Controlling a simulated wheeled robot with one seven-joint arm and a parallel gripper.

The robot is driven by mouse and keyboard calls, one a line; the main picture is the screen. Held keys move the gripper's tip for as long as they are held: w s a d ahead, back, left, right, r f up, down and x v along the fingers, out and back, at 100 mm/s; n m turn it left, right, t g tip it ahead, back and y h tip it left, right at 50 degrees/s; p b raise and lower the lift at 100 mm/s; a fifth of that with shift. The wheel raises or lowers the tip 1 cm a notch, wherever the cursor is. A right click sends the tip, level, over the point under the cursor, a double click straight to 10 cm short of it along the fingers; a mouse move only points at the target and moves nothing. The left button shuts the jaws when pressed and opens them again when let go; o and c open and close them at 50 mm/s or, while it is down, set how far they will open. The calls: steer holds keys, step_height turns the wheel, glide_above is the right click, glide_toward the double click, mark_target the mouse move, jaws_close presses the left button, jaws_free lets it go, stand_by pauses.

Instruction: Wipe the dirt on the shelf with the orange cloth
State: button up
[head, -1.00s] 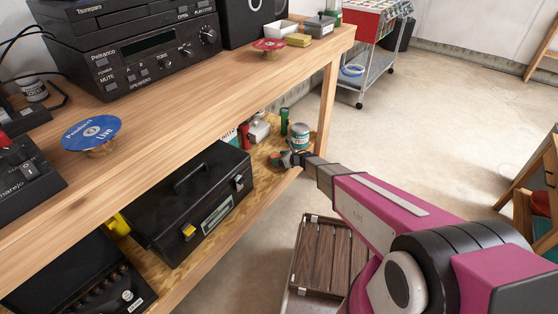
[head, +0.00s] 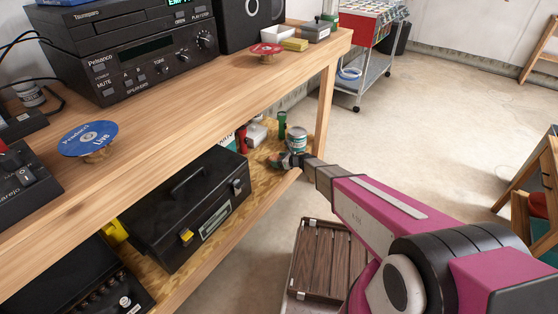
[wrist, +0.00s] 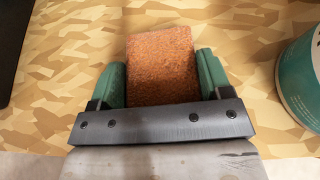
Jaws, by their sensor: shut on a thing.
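My gripper (wrist: 162,58) has green fingers shut on a rough orange-brown block-shaped piece, the orange cloth (wrist: 160,78). In the wrist view the cloth lies over the tan, patchy surface of the lower shelf (wrist: 60,55); I cannot tell whether it touches it. In the head view my gripper (head: 289,160) is at the right end of the lower shelf (head: 166,283), under the wooden top, and the cloth is too small to make out. I cannot tell any dirt apart from the shelf's blotchy pattern.
A teal-labelled can (head: 296,140) stands close to my gripper, at the right edge of the wrist view (wrist: 303,80). A black toolbox (head: 185,210) is to the left on the lower shelf. A green cylinder (head: 282,124) stands behind. The table leg (head: 324,110) is nearby.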

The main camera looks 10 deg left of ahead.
steer(key=shift+s+a+r, duration=0.1)
steer(key=shift+s+a, duration=0.05)
steer(key=shift+s, duration=0.65)
steer(key=shift+s+a+r, duration=0.1)
steer(key=shift+s, duration=0.7)
steer(key=shift+w+d+f, duration=0.15)
steer(key=shift+w+f, duration=0.05)
steer(key=shift+w, duration=0.85)
steer(key=shift+w+d+f, duration=0.1)
steer(key=shift+w+f, duration=0.1)
steer(key=shift+w, duration=0.8)
steer(key=o, duration=0.5)
steer(key=shift+r, duration=0.3)
steer(key=c, duration=0.6)
steer(key=shift+r, duration=0.1)
steer(key=shift+r, duration=0.1)
